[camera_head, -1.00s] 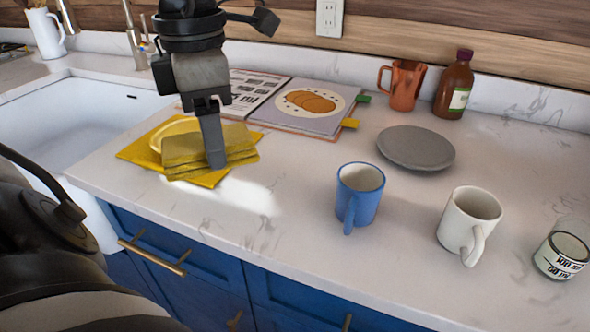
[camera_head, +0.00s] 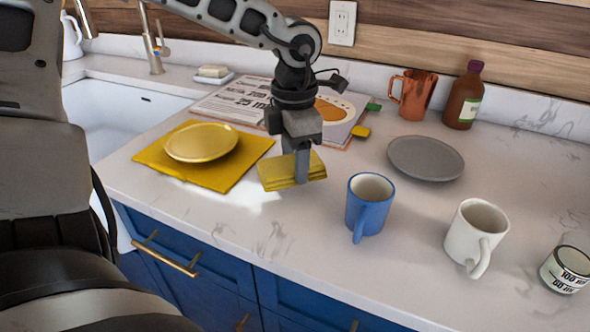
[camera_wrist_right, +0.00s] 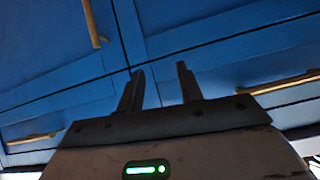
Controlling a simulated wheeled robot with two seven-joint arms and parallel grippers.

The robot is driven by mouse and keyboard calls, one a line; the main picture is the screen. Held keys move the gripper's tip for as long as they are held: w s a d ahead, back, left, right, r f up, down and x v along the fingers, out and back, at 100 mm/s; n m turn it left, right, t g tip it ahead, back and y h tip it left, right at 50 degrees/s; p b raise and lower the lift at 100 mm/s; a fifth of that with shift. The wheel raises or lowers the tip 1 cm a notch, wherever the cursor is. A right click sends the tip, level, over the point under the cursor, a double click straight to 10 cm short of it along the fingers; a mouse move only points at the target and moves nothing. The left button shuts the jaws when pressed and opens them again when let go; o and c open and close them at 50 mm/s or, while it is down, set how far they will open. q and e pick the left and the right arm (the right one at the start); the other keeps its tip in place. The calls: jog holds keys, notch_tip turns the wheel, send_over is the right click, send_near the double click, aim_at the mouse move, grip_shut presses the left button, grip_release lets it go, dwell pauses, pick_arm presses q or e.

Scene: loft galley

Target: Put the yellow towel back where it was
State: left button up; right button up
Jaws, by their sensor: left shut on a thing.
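The folded yellow towel (camera_head: 277,172) is in the head view, at the middle of the counter, right of the yellow mat. My left gripper (camera_head: 302,176) points down and is shut on the towel's right part. Whether the towel touches the counter I cannot tell. A yellow plate (camera_head: 201,143) lies on a flat yellow mat (camera_head: 157,160) to its left. My right gripper (camera_wrist_right: 160,88) shows in the right wrist view, its two fingers apart with nothing between them, in front of blue cabinet fronts.
A blue mug (camera_head: 369,205) stands close right of the towel. An open cookbook (camera_head: 237,103) lies behind. The sink (camera_head: 120,115) is at left.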

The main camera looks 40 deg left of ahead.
pick_arm(q)
jog(key=shift+w+f, duration=0.1)
jog(key=shift+f, duration=1.55)
jog(key=shift+f, duration=0.2)
jog(key=o, duration=0.9)
jog(key=shift+r, duration=0.1)
notch_tip(320, 180, up, 12)
jog(key=shift+r, duration=0.15)
